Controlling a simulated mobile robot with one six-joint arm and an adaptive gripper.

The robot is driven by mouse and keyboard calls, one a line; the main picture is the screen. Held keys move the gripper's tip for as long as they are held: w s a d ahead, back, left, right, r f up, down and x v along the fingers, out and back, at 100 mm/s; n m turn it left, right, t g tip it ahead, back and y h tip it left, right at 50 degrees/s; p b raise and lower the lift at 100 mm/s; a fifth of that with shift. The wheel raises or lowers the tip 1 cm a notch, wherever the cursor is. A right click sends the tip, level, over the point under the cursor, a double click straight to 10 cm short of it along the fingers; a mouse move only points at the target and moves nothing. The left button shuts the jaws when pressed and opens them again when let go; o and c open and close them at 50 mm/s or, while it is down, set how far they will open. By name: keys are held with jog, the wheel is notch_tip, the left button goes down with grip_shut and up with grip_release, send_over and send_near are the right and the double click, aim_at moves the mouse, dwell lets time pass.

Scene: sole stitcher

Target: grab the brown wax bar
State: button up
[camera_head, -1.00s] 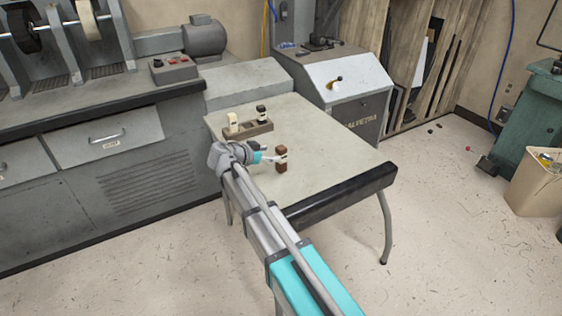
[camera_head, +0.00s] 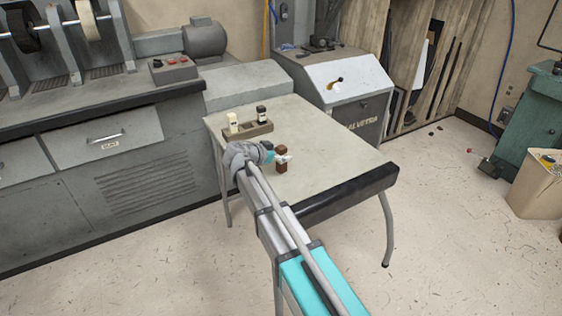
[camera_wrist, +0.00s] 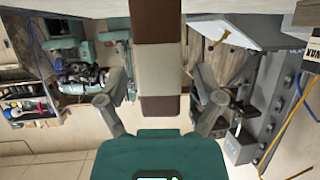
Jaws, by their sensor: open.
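The brown wax bar (camera_head: 282,168) stands upright on the grey table (camera_head: 335,160), with a pale label band around its middle. In the wrist view the bar (camera_wrist: 157,22) shows large and central, brown above and below the pale band. My gripper (camera_head: 275,156) is at the bar in the head view and partly covers its middle. In the wrist view the open fingers of my gripper (camera_wrist: 160,82) lie on either side of the bar, with visible gaps on both sides. I cannot tell exactly how deep the bar sits between them.
A brown holder (camera_head: 262,129) stands behind my gripper on the table. A grey workbench (camera_head: 100,100) stands at the left. The table's right part is clear up to its black front edge (camera_head: 345,195).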

dwell(0.4)
grip_shut()
jog(key=shift+r, duration=0.2)
dwell(0.3)
notch_tip(320, 180, up, 2)
jog(key=shift+p, duration=1.2)
jog(key=s+a+r+p, duration=0.3)
jog(key=s+r+p, duration=0.7)
jog(key=s, duration=0.3)
jog(key=shift+s+a+r+p, duration=0.25)
jog(key=shift+s+r+p, duration=0.05)
jog(key=shift+r, duration=0.05)
